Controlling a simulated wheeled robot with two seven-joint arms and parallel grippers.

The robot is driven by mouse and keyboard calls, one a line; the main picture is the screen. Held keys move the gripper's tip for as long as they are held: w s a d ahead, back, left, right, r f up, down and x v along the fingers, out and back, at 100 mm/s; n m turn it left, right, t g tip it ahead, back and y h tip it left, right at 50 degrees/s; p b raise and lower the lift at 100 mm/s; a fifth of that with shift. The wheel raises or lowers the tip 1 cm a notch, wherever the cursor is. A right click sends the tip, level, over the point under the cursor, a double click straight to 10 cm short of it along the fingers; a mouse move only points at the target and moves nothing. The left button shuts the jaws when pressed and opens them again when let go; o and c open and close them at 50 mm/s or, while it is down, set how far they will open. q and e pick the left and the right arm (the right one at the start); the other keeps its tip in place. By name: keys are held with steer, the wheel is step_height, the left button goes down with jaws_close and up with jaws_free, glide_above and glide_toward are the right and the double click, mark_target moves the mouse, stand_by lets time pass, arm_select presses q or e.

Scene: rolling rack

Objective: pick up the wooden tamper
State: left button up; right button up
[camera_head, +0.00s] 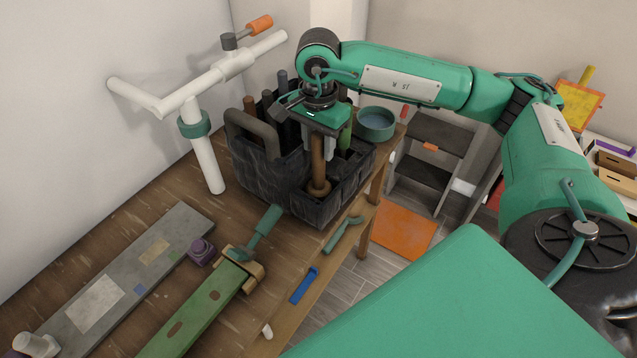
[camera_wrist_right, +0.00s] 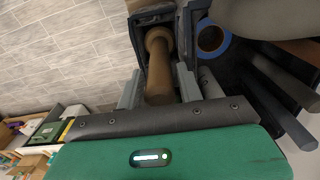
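The wooden tamper (camera_head: 318,172) stands upright in a compartment of the dark tool caddy (camera_head: 262,178), with a brown shaft and a wider round lower end. My right gripper (camera_head: 317,152) is above the caddy, pointing down, with its fingers on either side of the tamper's upper part. In the right wrist view the tamper (camera_wrist_right: 159,70) lies between the two fingers (camera_wrist_right: 158,85), with a narrow gap seeming to show on each side. The gripper looks open around it. The tamper's top is hidden by the gripper in the head view. My left gripper is not in view.
The caddy holds other handles and a green tool (camera_head: 345,138) close to my right gripper. A teal bowl (camera_head: 375,124) stands behind it. A white pipe frame (camera_head: 205,150) rises left of the caddy. A green clamp (camera_head: 264,228) and long bars lie on the workbench (camera_head: 120,225).

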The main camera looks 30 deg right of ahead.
steer(key=shift+f, duration=1)
steer(key=c, duration=0.8)
steer(key=shift+o, duration=0.2)
steer(key=shift+r, duration=0.15)
